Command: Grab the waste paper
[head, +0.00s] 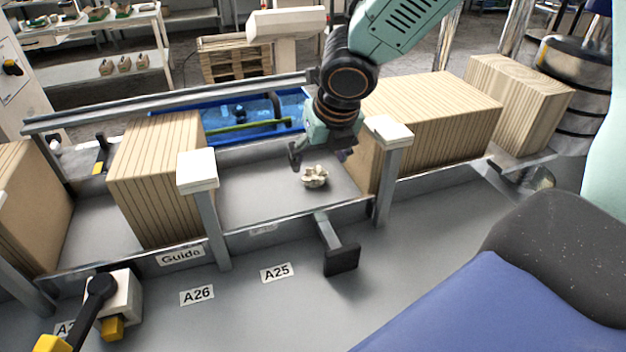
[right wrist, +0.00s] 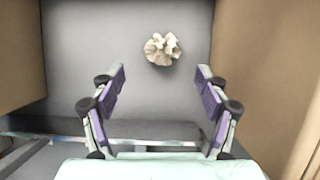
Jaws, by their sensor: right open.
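The waste paper (head: 314,177) is a crumpled cream ball on the grey floor of a bay between two striped kraft blocks. It also shows in the right wrist view (right wrist: 162,48), ahead of the fingers and roughly centred between them. My right gripper (head: 322,157) hangs just above and behind the paper in the head view. In the right wrist view its two purple-padded fingers (right wrist: 160,92) are spread wide, with nothing between them and apart from the paper. My left gripper does not show.
A kraft block (head: 155,180) stands left of the bay and a longer one (head: 435,120) right of it. White-capped posts (head: 197,170) and a low front rail (head: 300,218) edge the bay. A blue tray (head: 225,122) lies behind. A black-ended bracket (head: 341,260) sticks out in front.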

